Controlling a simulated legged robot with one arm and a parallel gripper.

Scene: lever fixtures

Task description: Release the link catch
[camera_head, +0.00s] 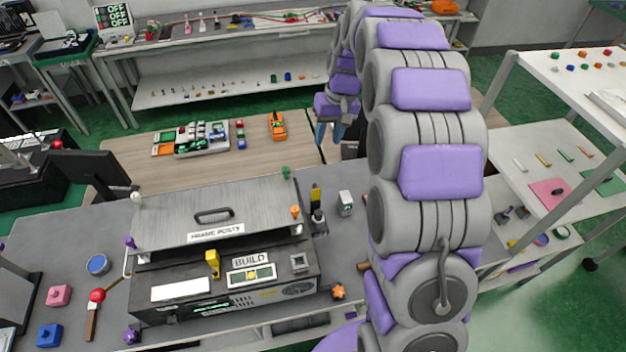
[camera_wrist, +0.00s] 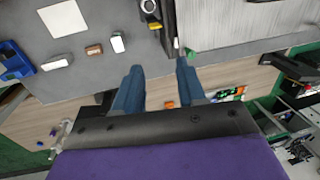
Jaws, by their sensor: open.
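The fixture is a dark box with a grey panel (camera_head: 165,205) that carries a handle and a label, above a front face (camera_head: 215,285) with a BUILD plate (camera_head: 250,262). At the panel's right edge stands a black and yellow upright part (camera_head: 316,205), possibly the link catch; I cannot tell for sure. A black and yellow part also shows at the top of the wrist view (camera_wrist: 152,18). My gripper (camera_head: 329,130) is beyond the fixture, above the wooden table, pointing down. In the wrist view its two blue fingers (camera_wrist: 158,74) are apart with nothing held between them.
A green knob (camera_head: 286,172) and an orange knob (camera_head: 295,211) stand at the panel's right side. A small grey block (camera_head: 345,203) is to the right. The wooden table (camera_head: 200,170) holds an orange toy vehicle (camera_head: 277,126). A red-knobbed lever (camera_head: 96,296) is left of the box.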

